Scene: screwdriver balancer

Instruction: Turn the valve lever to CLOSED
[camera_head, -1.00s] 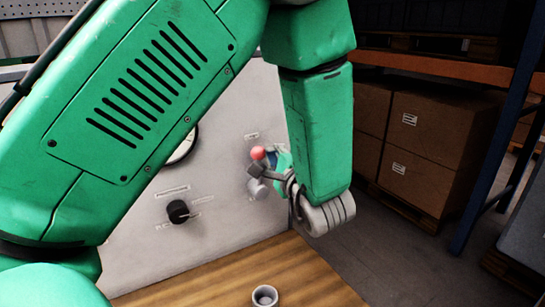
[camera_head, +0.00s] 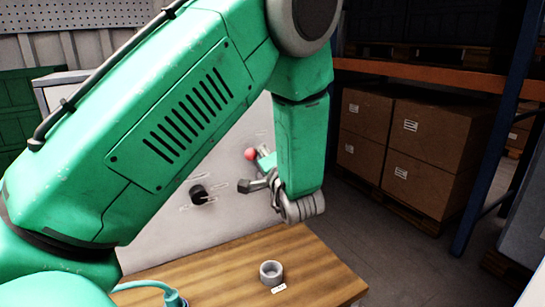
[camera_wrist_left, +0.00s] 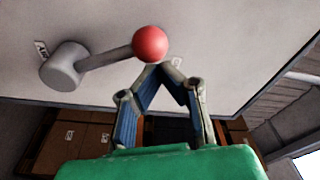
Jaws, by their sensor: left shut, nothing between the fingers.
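The valve lever shows in the left wrist view as a grey arm (camera_wrist_left: 106,57) from a round grey hub (camera_wrist_left: 63,67) to a red ball (camera_wrist_left: 150,42). Its mount is on a pale panel (camera_wrist_left: 225,30). My right gripper is out of view.
A black knob (camera_head: 198,194) is on the panel left of the lever. A grey ring-shaped piece (camera_head: 271,272) stands on the wooden table (camera_head: 235,258), with a teal cable (camera_head: 150,286) at its front left. Cardboard boxes (camera_head: 430,155) and a blue rack post (camera_head: 495,150) stand at right.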

